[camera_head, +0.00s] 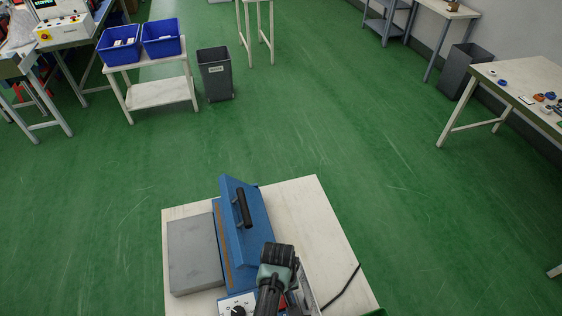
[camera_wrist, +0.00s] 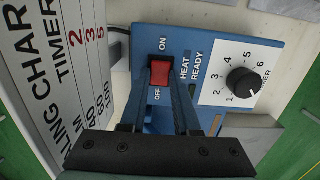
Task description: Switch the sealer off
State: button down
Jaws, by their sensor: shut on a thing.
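The blue sealer (camera_head: 243,232) stands on a pale table, with its hinged blue part and black handle raised. The wrist view shows its blue control face (camera_wrist: 210,45) close up. A red rocker switch (camera_wrist: 160,73) sits between the ON and OFF labels. I cannot tell for sure which way it is tipped. My gripper (camera_wrist: 160,88) is shut on the red switch, with its two narrow fingers on either side of it. In the head view my arm covers the switch and the fingertips.
A black dial (camera_wrist: 244,83) with numbers is right of the switch. A white chart plate (camera_wrist: 65,70) is on the left. A grey block (camera_head: 194,255) lies beside the sealer on the table (camera_head: 315,220). A black cable (camera_head: 345,287) runs to the right. Green floor around is open.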

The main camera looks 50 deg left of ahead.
jog(key=c, duration=0.6)
grip_release()
jog(key=shift+c, duration=0.2)
notch_tip(320, 180, up, 13)
jog(key=shift+w+a+b, duration=0.15)
jog(key=shift+a+b, duration=0.2)
jog(key=shift+a, duration=0.1)
jog(key=shift+f, duration=0.1)
